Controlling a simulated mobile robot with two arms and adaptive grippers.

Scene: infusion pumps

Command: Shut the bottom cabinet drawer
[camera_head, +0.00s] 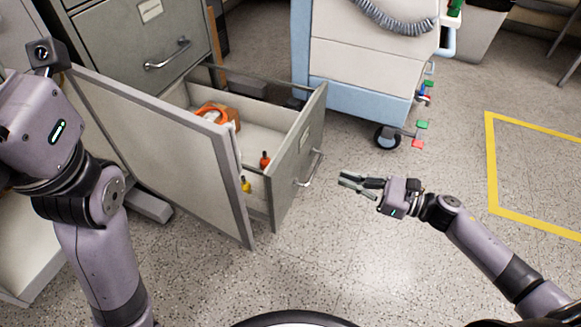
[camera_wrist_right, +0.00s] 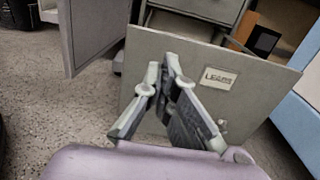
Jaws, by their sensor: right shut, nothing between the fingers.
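The bottom cabinet drawer (camera_head: 291,165) is pulled far out of the grey cabinet (camera_head: 135,40). Its front has a bar handle (camera_head: 312,168) and faces my right gripper. In the right wrist view the drawer front (camera_wrist_right: 265,85) with its label fills the space behind the fingers. My right gripper (camera_head: 352,184) is shut and empty, just to the right of the handle, and appears apart from it. In the wrist view the fingertips (camera_wrist_right: 163,62) overlap the drawer front. My left arm stands at the left edge; its fingers do not show.
A grey door-like panel (camera_head: 160,150) stands open alongside the drawer's left side. An orange ring-shaped item (camera_head: 215,115) and a small orange bottle (camera_head: 265,160) lie inside the drawer. A blue-and-white cart (camera_head: 360,75) stands behind on the right. Floor around my right gripper is clear.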

